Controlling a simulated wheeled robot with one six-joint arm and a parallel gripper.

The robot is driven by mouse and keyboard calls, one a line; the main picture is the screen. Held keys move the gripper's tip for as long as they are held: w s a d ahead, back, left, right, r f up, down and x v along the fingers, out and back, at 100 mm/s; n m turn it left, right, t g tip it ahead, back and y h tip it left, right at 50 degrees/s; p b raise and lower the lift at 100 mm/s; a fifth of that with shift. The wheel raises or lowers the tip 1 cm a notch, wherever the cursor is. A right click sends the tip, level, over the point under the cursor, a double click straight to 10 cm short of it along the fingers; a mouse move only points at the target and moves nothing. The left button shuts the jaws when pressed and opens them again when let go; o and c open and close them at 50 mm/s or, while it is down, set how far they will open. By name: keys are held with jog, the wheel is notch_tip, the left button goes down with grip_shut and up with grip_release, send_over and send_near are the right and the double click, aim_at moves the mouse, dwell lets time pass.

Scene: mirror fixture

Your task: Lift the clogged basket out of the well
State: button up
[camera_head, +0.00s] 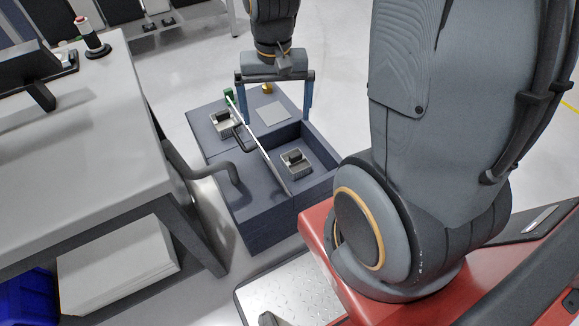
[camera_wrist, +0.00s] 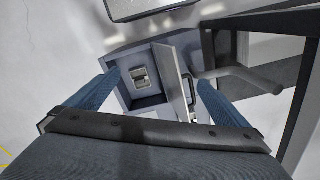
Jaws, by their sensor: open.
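A small grey metal basket with a dark block-like top (camera_head: 296,163) sits in the recessed well (camera_head: 320,148) of a dark blue-grey fixture. In the wrist view the basket (camera_wrist: 140,78) lies between my fingers, farther off. A second, similar basket (camera_head: 223,122) stands on the other side of a thin upright panel (camera_head: 262,150). The panel (camera_wrist: 172,75) has a black handle (camera_wrist: 193,92) on the side away from the well. My gripper (camera_head: 274,116) is open and empty above the fixture, its blue fingers spread wide. Which basket is clogged I cannot tell.
A light square pad (camera_head: 271,114), a yellow knob (camera_head: 266,88) and a green piece (camera_head: 229,93) are at the fixture's far end. A grey bent pipe (camera_head: 212,169) joins its left side. A workbench (camera_head: 80,140) stands close on the left. Open floor lies beyond.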

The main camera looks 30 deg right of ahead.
jog(key=w+d+f+m+b, duration=0.3)
jog(key=w+f+b, duration=0.15)
jog(key=f, duration=0.55)
jog(key=w+d+f+m+b, duration=0.35)
jog(key=w+f, duration=0.25)
jog(key=f, duration=0.3)
jog(key=m+b, duration=0.6)
jog(key=m, duration=0.1)
send_near(296, 161)
jog(key=f, duration=0.2)
jog(key=w+f, duration=0.1)
jog(key=f, duration=0.2)
jog(key=shift+w+f, duration=0.25)
jog(key=shift+f, duration=0.1)
jog(key=shift+s+d+f+b, duration=0.1)
jog(key=shift+d+f+b, duration=0.1)
jog(key=shift+f, duration=1.35)
jog(key=shift+s+d+f+b, duration=0.1)
jog(key=shift+f+b, duration=0.1)
jog(key=shift+f, duration=1.35)
jog(key=shift+r, duration=0.1)
jog(key=c, duration=1)
